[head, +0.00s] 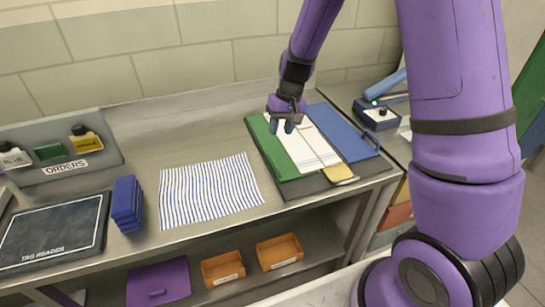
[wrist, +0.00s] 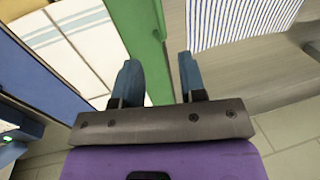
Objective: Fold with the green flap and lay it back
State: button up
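A dark folding board (head: 290,190) lies on the counter with a green flap (head: 268,152) on its left and a blue flap (head: 343,133) on its right. Both flaps look flat. A white cloth with faint stripes (head: 317,152) lies between them; it also shows in the wrist view (wrist: 62,38). My gripper (head: 282,126) is over the far end of the green flap. In the wrist view my gripper (wrist: 160,75) has its blue fingers apart, with the green flap (wrist: 140,35) seen between and beyond them. I cannot tell whether they touch it.
A blue-striped white cloth (head: 210,190) lies flat left of the board. Farther left are a stack of blue items (head: 127,203), a tag reader (head: 52,232) and an orders rack (head: 65,150). A tan piece (head: 338,173) is at the board's near edge. The tiled wall stands close behind.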

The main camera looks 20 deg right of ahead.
aim_at(273, 160)
jog(key=x, duration=1)
jog(key=shift+f, duration=0.3)
grip_shut()
